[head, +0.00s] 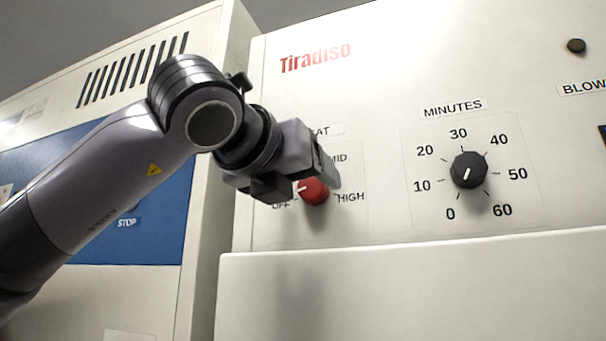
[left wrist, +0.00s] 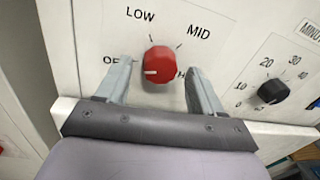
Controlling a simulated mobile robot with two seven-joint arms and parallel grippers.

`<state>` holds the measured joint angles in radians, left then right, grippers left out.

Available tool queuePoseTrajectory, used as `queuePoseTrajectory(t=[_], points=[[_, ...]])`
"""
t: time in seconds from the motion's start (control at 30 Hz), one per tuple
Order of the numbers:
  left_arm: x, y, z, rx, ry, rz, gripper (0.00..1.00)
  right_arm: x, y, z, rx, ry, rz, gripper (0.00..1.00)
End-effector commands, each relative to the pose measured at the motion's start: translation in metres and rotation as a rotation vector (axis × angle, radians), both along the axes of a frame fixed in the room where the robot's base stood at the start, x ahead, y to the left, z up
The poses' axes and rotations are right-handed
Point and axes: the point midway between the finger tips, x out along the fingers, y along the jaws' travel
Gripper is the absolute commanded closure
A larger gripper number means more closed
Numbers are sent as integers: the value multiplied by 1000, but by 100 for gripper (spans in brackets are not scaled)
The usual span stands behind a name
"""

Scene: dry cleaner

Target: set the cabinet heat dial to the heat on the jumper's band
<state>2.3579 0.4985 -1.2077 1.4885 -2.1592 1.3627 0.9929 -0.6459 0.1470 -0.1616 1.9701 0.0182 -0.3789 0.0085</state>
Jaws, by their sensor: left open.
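The red heat dial (head: 315,192) is on the cream cabinet panel, partly behind my left gripper (head: 302,180). It shows more fully in the left wrist view (left wrist: 161,62). Its white mark points left, towards the OFF side. LOW and MID are readable above it in that view; OFF and HIGH are partly hidden by the fingers. My left gripper is open, one finger on each side of the dial. I cannot tell whether the fingers touch it. The jumper and its band are not in view. My right gripper is not in view.
A black minutes dial (head: 468,170) is to the right of the heat dial, its mark pointing low, near 0. A cream ledge (head: 420,275) juts out below the panel. A machine with a blue panel (head: 160,220) stands at the left.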

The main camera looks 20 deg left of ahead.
Motion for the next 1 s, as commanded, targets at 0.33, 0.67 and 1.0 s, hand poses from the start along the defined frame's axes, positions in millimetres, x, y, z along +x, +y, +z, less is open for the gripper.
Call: queuePoseTrajectory(t=[0.33, 0.67, 1.0], points=[[2, -1, -1, 0, 0, -1, 59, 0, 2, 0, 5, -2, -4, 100], [2, -1, 0, 9, 0, -2, 89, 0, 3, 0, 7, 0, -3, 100], [1, -1, 0, 161, -4, -4, 89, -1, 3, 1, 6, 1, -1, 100]])
